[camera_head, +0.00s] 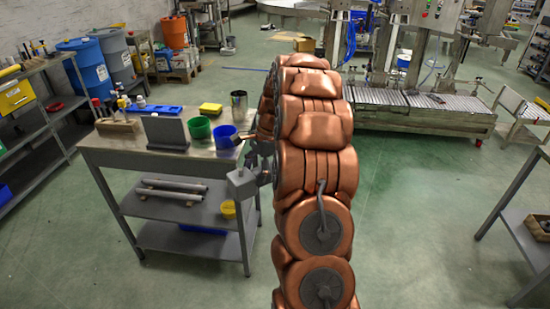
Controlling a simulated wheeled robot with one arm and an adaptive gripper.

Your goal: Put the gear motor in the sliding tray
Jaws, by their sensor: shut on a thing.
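My gripper (262,165) shows at the left side of my copper arm, partly hidden by it. It is shut on a grey, blocky thing with a short stub, seemingly the gear motor (243,187). The held thing is in front of the grey workbench's right end, apart from the floor. The fingertips are small and dark in this view, so the exact grip is unclear.
The workbench (100,148) holds a grey upright panel (167,132), a green cup (199,127), a blue cup (222,137), a metal beaker (239,105) and a yellow block (210,109). Its shelf bears grey bars (172,190). Open green floor (410,215) lies right of my arm.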

